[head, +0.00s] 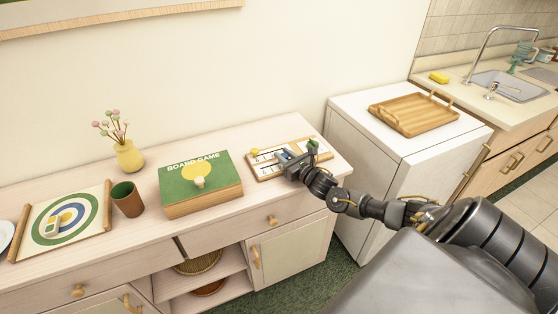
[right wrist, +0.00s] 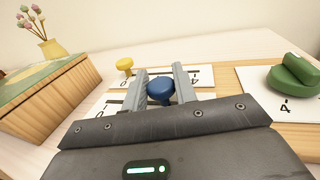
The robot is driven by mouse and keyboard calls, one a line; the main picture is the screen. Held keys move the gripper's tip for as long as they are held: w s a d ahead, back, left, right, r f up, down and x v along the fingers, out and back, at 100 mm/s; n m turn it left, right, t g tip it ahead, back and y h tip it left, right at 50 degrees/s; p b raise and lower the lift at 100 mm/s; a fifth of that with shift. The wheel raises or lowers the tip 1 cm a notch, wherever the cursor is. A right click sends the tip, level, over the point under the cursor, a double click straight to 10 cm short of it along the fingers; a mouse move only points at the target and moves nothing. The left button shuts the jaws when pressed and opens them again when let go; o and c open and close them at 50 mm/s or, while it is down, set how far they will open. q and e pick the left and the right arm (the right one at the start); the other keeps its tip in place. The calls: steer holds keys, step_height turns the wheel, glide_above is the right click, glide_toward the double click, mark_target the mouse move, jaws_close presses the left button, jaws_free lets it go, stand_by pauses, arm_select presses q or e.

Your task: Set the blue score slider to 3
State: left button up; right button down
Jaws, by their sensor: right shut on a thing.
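The wooden score board (head: 264,177) lies at the right end of the cabinet top. In the right wrist view the blue slider knob (right wrist: 160,91) sits between the two grey fingers of my right gripper (right wrist: 161,84), which is shut on it. In the head view my right gripper (head: 291,158) is over the board and mostly hides the blue knob. A yellow knob (right wrist: 124,65) is at the far left of the board and a green knob (right wrist: 293,75) at the right. White strips carry printed numbers; the one under the blue knob is partly hidden. My left gripper is out of view.
A green board game box (head: 186,203) stands left of the score board. Further left are a brown cup (head: 127,199), a yellow vase (head: 130,158) and a target mat (head: 58,229). A white appliance (head: 352,112) with a wooden tray (head: 385,118) stands to the right.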

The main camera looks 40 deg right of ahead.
steer(key=shift+d, duration=0.2)
steer(key=c, duration=1.1)
jaws_free()
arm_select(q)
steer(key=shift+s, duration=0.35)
arm_select(e)
steer(key=shift+s+f, duration=0.1)
steer(key=shift+s, duration=0.25)
steer(key=s+b, duration=0.1)
steer(key=s, duration=0.7)
steer(key=shift+s, duration=0.4)
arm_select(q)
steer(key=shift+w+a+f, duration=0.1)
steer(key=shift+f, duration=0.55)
arm_select(e)
steer(key=shift+s, duration=0.7)
